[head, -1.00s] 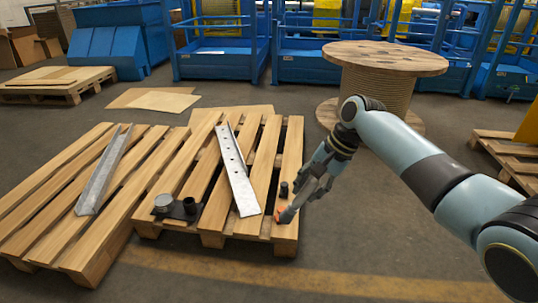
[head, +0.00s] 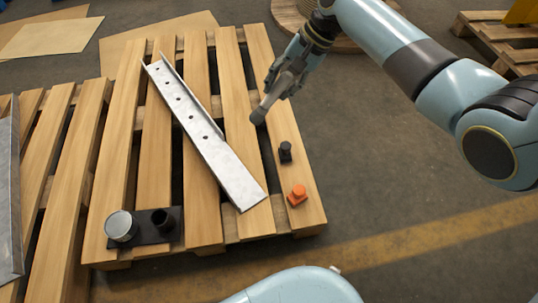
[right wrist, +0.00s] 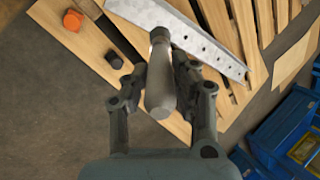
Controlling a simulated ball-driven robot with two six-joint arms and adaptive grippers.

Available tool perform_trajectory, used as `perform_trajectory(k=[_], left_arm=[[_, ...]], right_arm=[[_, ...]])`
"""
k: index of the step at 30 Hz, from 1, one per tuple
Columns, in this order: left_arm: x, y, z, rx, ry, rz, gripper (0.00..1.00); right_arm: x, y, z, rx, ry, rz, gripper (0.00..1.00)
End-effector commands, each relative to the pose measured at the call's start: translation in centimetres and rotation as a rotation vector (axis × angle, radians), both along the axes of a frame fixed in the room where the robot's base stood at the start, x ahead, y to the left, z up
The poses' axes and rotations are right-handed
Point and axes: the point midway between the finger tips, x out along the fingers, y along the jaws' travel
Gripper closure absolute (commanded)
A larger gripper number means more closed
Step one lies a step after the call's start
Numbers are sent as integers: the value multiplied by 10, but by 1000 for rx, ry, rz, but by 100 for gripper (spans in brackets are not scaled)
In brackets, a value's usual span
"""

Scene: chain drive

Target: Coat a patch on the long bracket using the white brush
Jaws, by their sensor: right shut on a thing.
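A long grey metal bracket (head: 205,140) with a row of holes lies diagonally on the right pallet. It also shows at the top of the right wrist view (right wrist: 180,25). A second metal bracket (head: 9,190) is cut off at the left edge. My left gripper is not in view.
A black tray (head: 146,236) with a round silver-lidded tin (head: 121,226) and a black cup (head: 161,219) sits at the pallet's front left. A black holder (head: 285,152) and an orange holder (head: 297,195) stand on the right slat. Gaps separate the slats.

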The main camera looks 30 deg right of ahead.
Motion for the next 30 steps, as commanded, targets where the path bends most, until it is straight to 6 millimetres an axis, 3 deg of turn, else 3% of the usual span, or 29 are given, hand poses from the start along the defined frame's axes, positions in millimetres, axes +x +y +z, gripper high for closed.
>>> perform_trajectory(k=[1, 3, 9, 12, 16, 23, 30], left_arm=[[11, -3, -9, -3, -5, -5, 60], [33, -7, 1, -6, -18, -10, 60], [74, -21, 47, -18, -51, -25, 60], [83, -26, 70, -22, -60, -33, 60], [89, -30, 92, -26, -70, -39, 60], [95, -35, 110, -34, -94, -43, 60], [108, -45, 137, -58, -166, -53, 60]], right_arm=[[-10, 6, -41, 13, 11, 18, 100], [-18, 13, -68, 30, 6, 43, 100], [-39, 33, -134, 79, -6, 103, 100], [-47, 39, -155, 95, -12, 124, 100], [-53, 44, -170, 110, -19, 140, 100], [-55, 47, -180, 115, -24, 148, 100], [-56, 47, -204, 116, -19, 147, 100]])
